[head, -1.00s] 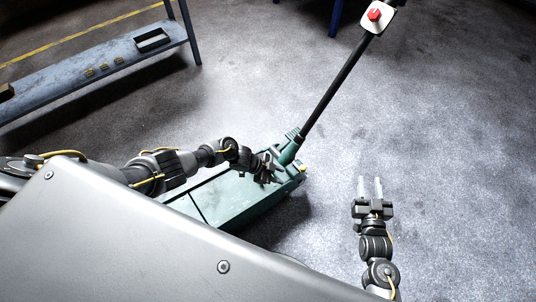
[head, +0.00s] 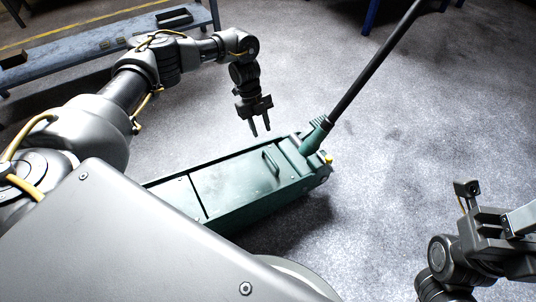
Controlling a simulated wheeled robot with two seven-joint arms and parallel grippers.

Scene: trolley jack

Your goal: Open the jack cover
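The green trolley jack (head: 255,212) lies on the floor in front of my base. Its flat green cover (head: 235,180) lies closed on top and carries a dark handle loop (head: 270,160) near the end by the lever. My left gripper (head: 260,133) points down above and behind the jack's far edge. Its two fingers are apart with nothing between them, and it appears clear of the handle. My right gripper (head: 510,220) is at the lower right, away from the jack. It is partly cut off by the frame edge, so its finger gap is unclear.
The jack's long black lever (head: 370,75) rises from a green socket (head: 316,135) toward the upper right. A blue-grey bench (head: 130,30) stands at the upper left. Open floor lies right of the jack. My own body hides the jack's near left end.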

